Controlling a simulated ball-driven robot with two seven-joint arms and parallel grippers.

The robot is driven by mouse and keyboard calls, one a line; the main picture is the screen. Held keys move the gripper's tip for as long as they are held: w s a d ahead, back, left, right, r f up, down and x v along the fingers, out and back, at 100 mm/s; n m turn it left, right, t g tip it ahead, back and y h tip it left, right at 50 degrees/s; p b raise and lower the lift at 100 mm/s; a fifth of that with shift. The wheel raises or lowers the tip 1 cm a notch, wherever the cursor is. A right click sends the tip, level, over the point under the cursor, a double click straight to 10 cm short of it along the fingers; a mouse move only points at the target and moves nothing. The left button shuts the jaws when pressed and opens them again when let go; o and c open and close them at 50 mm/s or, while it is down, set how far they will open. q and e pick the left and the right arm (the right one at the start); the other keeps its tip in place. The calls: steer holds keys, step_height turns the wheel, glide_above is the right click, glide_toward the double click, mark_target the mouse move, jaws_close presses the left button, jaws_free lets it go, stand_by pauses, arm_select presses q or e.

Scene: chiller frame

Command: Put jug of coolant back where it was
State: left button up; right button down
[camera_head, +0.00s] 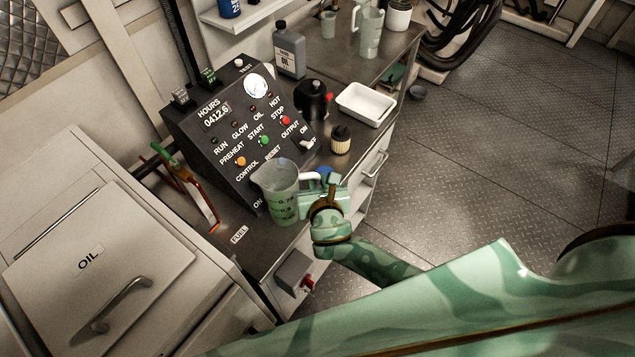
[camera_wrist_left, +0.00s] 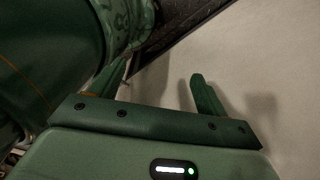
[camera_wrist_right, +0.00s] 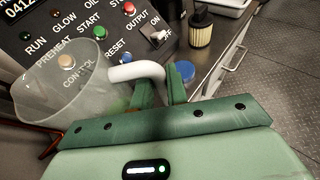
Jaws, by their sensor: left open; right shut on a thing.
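The jug of coolant (camera_head: 278,192) is a clear measuring jug with printed marks and a green tint low down. It is in front of the control panel, over the bench end; I cannot tell whether its base touches the bench. My right gripper (camera_head: 322,184) is shut on its white handle, on the jug's right side. In the right wrist view the jug (camera_wrist_right: 62,85) is at the left and the handle runs between the fingers of the right gripper (camera_wrist_right: 160,93). My left gripper (camera_wrist_left: 162,72) is open and empty, showing only in the left wrist view, before a pale surface.
The black control panel (camera_head: 235,125) stands behind the jug. An orange-handled tool (camera_head: 190,185) is at its left. A filter (camera_head: 340,139), white tray (camera_head: 366,104), dark pot (camera_head: 313,98) and grey bottle (camera_head: 290,50) stand farther back. A blue round object (camera_wrist_right: 185,71) is near the handle.

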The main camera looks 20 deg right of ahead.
steer(key=shift+f, duration=0.1)
steer(key=c, duration=1.4)
jaws_free()
